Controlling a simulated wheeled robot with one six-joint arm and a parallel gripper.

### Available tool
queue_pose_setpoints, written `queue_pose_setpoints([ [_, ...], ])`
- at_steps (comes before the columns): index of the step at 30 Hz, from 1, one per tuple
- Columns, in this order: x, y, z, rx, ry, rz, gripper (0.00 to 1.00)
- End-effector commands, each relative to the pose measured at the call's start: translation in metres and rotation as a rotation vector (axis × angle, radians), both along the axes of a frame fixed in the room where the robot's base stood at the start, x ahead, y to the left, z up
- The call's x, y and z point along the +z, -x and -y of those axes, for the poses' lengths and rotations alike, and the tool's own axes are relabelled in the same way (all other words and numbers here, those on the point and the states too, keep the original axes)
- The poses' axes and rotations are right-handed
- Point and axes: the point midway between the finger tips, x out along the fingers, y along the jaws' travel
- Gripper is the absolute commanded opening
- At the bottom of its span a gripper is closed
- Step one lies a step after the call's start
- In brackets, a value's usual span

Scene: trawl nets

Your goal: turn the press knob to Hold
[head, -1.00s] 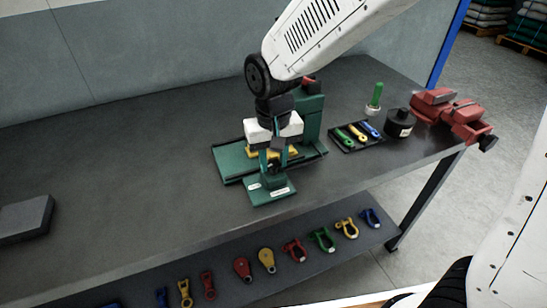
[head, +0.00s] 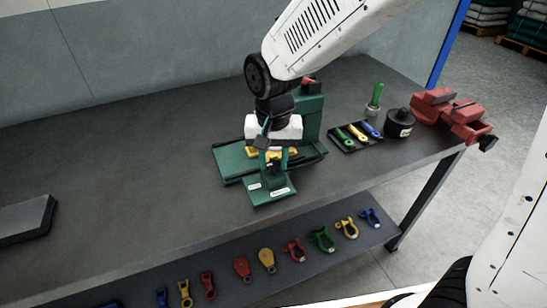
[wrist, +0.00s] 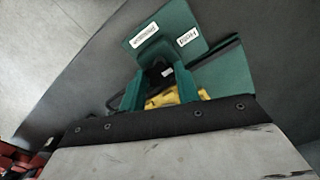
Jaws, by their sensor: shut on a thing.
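The green press (head: 311,120) stands on the bench, with a green label plate (head: 268,197) at its front. In the wrist view the plate (wrist: 178,18) carries a Hold label (wrist: 187,37) on the right and a longer label (wrist: 144,35), too blurred to read surely, on the left. The dark press knob (wrist: 155,76) sits between the teal fingers of my gripper (wrist: 157,82), which is shut on it. A small pale mark shows on the knob's right side; its exact pointing is hard to tell. In the head view my gripper (head: 273,160) hides most of the knob.
A yellow part (head: 290,152) lies on the press bed behind the fingers. To the right are a black tray (head: 347,147) of coloured tools, a black round container (head: 400,123) and a red vise (head: 450,112). Shackles lie on the lower shelf (head: 220,265). The bench's left is mostly clear.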

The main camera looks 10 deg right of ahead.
Motion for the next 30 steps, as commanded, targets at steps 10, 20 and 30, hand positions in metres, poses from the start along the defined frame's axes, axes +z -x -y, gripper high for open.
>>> queue_pose_setpoints([
  [10, 0.001, -0.001, 0.000, 0.000, -0.001, 0.002, 0.53],
  [20, 0.023, -0.001, -0.001, 0.001, -0.003, 0.005, 0.53],
  [30, 0.073, -0.001, 0.000, 0.000, -0.002, 0.004, 0.53],
])
